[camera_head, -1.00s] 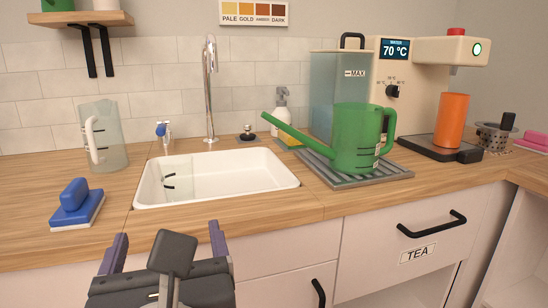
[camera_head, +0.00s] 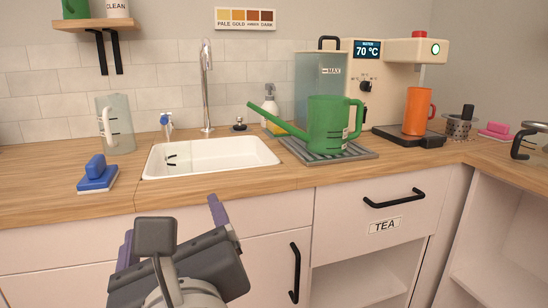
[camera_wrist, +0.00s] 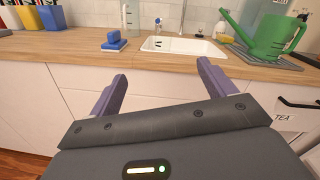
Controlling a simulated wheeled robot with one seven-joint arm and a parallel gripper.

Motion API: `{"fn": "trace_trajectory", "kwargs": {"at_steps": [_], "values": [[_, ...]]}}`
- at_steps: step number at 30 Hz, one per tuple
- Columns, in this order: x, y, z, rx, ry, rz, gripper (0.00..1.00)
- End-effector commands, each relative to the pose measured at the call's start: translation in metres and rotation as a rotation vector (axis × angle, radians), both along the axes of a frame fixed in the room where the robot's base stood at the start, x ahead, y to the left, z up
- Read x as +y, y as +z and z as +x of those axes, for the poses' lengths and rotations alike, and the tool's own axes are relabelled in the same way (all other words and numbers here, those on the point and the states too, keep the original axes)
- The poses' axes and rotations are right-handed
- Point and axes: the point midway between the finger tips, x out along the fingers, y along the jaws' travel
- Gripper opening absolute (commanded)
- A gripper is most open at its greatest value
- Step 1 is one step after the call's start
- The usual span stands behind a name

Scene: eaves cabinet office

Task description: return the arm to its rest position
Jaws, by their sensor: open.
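My gripper (camera_head: 172,228) is in front of the cabinet fronts, below the counter edge, in the head view. In the wrist view its two purple fingers (camera_wrist: 158,92) stand wide apart with nothing between them. My arm's end covers part of the cabinet front below the sink. No object is held, and the gripper appears clear of the counter.
The wooden counter (camera_head: 240,187) holds a white sink (camera_head: 212,157), a blue sponge brush (camera_head: 97,174), a clear jug (camera_head: 117,125), a green watering can (camera_head: 328,123) and an orange mug (camera_head: 417,111). Black handles (camera_head: 295,272) protrude from the cabinet. A glass pot (camera_head: 533,142) stands right.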

Motion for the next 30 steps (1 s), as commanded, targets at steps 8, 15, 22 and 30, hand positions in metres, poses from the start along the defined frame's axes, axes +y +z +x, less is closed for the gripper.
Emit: {"fn": "trace_trajectory", "kwargs": {"at_steps": [8,15,22,30], "values": [[-0.011,-0.008,0.026,-0.181,0.067,-0.452,0.82],[-0.051,-0.063,0.053,-0.34,0.221,-1.191,0.82],[-0.161,-0.174,0.046,-0.326,0.678,-2.034,0.82],[-0.254,-0.234,0.003,-0.232,1.196,-2.365,0.82]]}}
